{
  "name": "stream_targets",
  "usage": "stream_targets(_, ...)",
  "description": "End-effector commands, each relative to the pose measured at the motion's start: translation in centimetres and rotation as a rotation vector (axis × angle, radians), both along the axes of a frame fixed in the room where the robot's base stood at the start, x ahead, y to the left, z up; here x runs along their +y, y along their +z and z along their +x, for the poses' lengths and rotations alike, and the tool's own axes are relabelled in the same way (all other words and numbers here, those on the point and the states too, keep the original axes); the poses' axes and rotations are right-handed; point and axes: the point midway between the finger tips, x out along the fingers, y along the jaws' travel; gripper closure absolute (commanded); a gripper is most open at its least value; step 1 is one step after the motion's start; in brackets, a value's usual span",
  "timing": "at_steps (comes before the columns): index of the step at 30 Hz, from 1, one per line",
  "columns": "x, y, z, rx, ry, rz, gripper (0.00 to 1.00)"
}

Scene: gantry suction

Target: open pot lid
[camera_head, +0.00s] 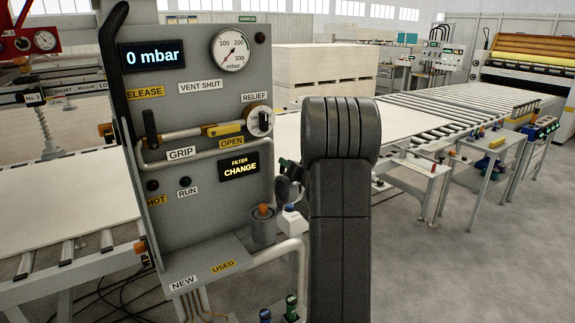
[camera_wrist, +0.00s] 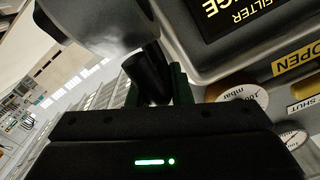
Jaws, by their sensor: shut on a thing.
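In the wrist view, a smooth grey rounded body (camera_wrist: 95,22), which looks like the pot, fills the upper left. A short black knob or handle (camera_wrist: 149,72) sticks out from it. My gripper (camera_wrist: 157,88) has its dark green fingers on either side of this black part and is shut on it. In the head view, a grey round part (camera_head: 283,190) shows at the panel's right edge beside a dark green fingertip. My arm hides most of that spot. I cannot tell where the lid meets the pot or whether it is raised.
The grey panel (camera_head: 200,105) stands close on the left, with a display reading 0 mbar (camera_head: 153,55), a gauge (camera_head: 230,51) and a FILTER CHANGE display (camera_head: 239,166). An orange-topped canister (camera_head: 263,229) stands below. A roller conveyor (camera_head: 440,105) runs behind on the right.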

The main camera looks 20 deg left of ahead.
Motion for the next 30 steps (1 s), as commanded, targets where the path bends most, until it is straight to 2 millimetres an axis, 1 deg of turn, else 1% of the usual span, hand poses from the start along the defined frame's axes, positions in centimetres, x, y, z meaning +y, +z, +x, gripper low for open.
stream_targets(1, -0.1, -1.1, -0.1, 0.019, -0.003, -0.011, 1.0)
stream_targets(6, 0.0, -1.1, -0.1, 0.019, -0.002, -0.012, 1.0)
stream_targets(7, 0.0, -1.1, -0.1, 0.019, -0.002, -0.012, 0.77)
stream_targets(9, 0.0, -1.1, -0.1, 0.018, -0.002, -0.011, 0.64)
stream_targets(10, 0.0, -1.0, -0.1, 0.017, -0.001, -0.01, 0.62)
stream_targets(18, 0.0, -0.5, -0.1, 0.009, -0.001, -0.006, 0.62)
stream_targets(22, -0.7, -0.5, -0.6, 0.008, -0.002, -0.005, 0.62)
stream_targets(26, -2.4, -0.5, -2.0, 0.007, -0.004, -0.004, 0.62)
stream_targets(30, -4.9, -0.5, -4.2, 0.008, -0.005, -0.005, 0.62)
